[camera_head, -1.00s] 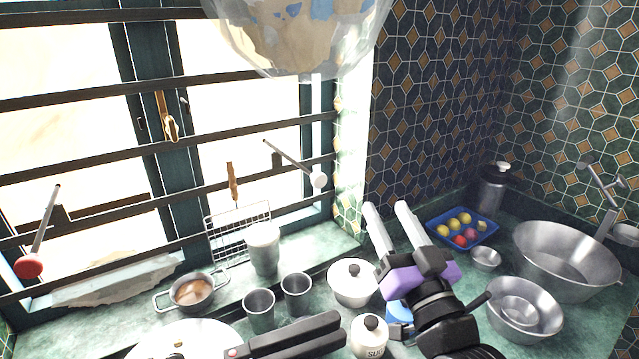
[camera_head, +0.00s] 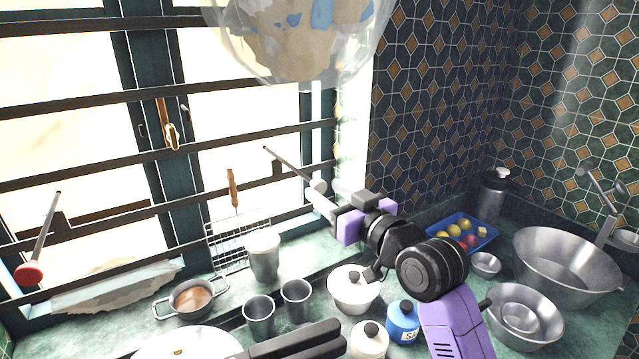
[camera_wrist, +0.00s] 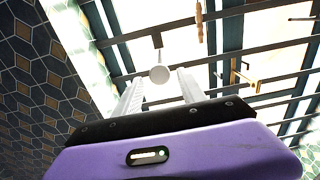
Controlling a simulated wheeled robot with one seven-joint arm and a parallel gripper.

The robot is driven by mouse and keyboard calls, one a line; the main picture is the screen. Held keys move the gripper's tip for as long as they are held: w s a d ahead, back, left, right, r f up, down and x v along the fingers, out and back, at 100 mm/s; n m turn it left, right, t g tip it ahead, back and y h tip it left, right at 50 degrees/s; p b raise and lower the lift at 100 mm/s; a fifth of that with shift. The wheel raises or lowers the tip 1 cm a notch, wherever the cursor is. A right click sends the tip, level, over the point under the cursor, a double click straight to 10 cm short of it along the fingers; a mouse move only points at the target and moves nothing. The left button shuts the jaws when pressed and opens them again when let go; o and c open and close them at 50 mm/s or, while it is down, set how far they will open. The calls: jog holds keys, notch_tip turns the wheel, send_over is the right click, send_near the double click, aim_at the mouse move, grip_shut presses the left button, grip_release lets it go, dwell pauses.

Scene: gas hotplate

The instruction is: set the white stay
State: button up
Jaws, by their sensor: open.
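The white stay is a thin dark rod with a round white knob (camera_head: 319,186) at its lower end, in front of the right part of the window. Its rod (camera_head: 288,163) slopes down to the right from a pivot on the window bars. My gripper (camera_head: 314,193) points left toward the window with its fingertips at the knob. In the wrist view the white knob (camera_wrist: 159,74) shows between and just beyond the tips of my open fingers (camera_wrist: 160,82). I cannot tell whether the fingers touch it. The fingers hold nothing that I can see.
A stay with a red knob (camera_head: 29,273) hangs at the far left. Dark horizontal bars (camera_head: 80,102) cross the window. A translucent bag (camera_head: 300,40) hangs above.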

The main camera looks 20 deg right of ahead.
aim_at(321, 188)
jog(key=shift+x, duration=1.8)
grip_shut()
